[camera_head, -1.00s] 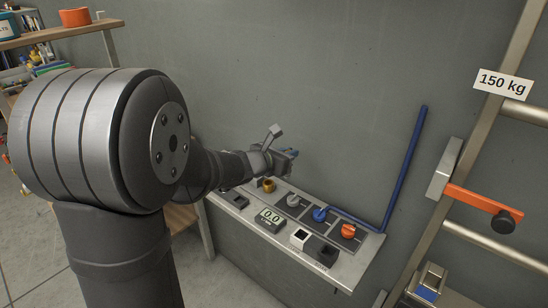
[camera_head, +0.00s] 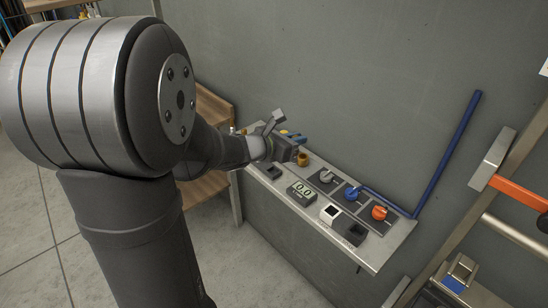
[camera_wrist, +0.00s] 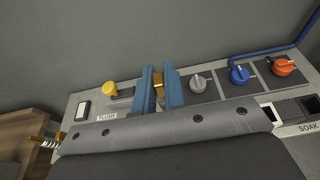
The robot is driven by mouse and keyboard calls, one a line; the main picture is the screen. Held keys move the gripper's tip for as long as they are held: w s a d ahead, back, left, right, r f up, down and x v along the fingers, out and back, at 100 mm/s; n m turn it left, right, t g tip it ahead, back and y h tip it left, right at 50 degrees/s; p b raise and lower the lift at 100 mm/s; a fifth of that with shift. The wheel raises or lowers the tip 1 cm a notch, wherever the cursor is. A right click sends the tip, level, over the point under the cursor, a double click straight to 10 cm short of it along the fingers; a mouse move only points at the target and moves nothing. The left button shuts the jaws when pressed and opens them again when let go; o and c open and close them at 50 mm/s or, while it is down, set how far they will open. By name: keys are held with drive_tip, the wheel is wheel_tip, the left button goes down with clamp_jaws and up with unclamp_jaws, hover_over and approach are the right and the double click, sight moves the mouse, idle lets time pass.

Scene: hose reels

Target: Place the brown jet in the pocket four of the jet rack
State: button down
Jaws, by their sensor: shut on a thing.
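My gripper (camera_wrist: 159,90) has two blue fingers, which point toward the wall shelf in the wrist view. They are shut on a brass-brown piece (camera_wrist: 158,84), largely hidden between them; I cannot tell its full shape. In the head view the gripper (camera_head: 290,144) is over the left part of the shelf, beside a small brown cup-like piece (camera_head: 303,159). I cannot tell whether this is the held piece or one standing on the shelf. I cannot make out the jet rack or its numbered pockets.
A yellow knob (camera_wrist: 109,88) is left. A blue pipe (camera_head: 449,151) rises right.

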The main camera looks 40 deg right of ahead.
drive_tip(key=shift+w+a+f, duration=0.15)
drive_tip(key=shift+w+f, duration=1.15)
drive_tip(key=shift+f, duration=0.15)
drive_tip(key=shift+w+a+f, duration=0.2)
drive_tip(key=shift+w+f, duration=1.05)
drive_tip(key=shift+f, duration=0.15)
drive_tip(key=shift+w+a+f, duration=0.15)
drive_tip(key=shift+w+f, duration=1.15)
drive_tip(key=shift+f, duration=0.15)
drive_tip(key=shift+f, duration=0.2)
drive_tip(key=c, duration=1.5)
unclamp_jaws()
drive_tip(key=shift+r, duration=0.1)
drive_tip(key=shift+a+r, duration=0.1)
drive_tip(key=shift+r, duration=0.05)
drive_tip(key=v, duration=1.1)
drive_tip(key=shift+a, duration=0.4)
